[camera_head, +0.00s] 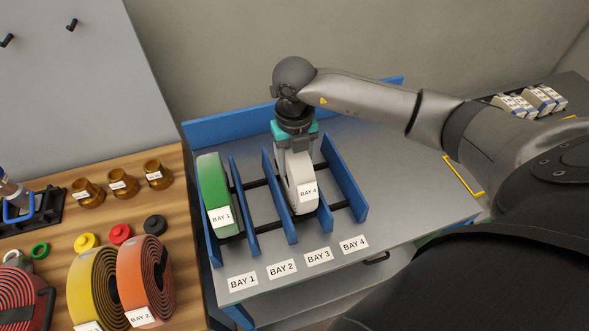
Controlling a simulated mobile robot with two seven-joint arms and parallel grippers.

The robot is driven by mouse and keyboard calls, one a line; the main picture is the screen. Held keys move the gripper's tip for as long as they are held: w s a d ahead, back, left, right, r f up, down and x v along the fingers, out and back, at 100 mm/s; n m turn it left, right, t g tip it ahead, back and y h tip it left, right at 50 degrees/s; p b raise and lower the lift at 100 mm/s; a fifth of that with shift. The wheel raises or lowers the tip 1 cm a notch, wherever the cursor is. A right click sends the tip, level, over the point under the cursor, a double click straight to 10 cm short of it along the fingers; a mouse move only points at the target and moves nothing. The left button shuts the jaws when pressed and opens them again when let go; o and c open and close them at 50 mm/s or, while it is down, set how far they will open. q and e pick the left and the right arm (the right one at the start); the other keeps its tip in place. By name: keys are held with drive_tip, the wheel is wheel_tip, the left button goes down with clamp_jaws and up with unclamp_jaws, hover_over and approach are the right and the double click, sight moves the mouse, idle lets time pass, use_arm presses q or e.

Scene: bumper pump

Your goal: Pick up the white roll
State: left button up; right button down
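The white roll (300,188) stands upright in the blue-divided rack, apparently in the third slot, behind the BAY 3 table label. Its own tag reads BAY 4. My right gripper (295,160) points down over the roll's top from above, its fingers at the roll's upper part. The gripper body hides the upper part of the roll, and I cannot tell whether the fingers are closed on it. My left gripper is not in view.
A green roll (214,190) stands in the first slot, with blue dividers (345,182) around. Yellow (92,285) and orange (146,280) rolls stand on the wooden table (190,270) at left, with brown fittings (122,184) behind. Small boxes (530,100) sit at far right.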

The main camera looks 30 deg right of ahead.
drive_tip(key=shift+w+r, duration=0.1)
drive_tip(key=shift+r, duration=0.15)
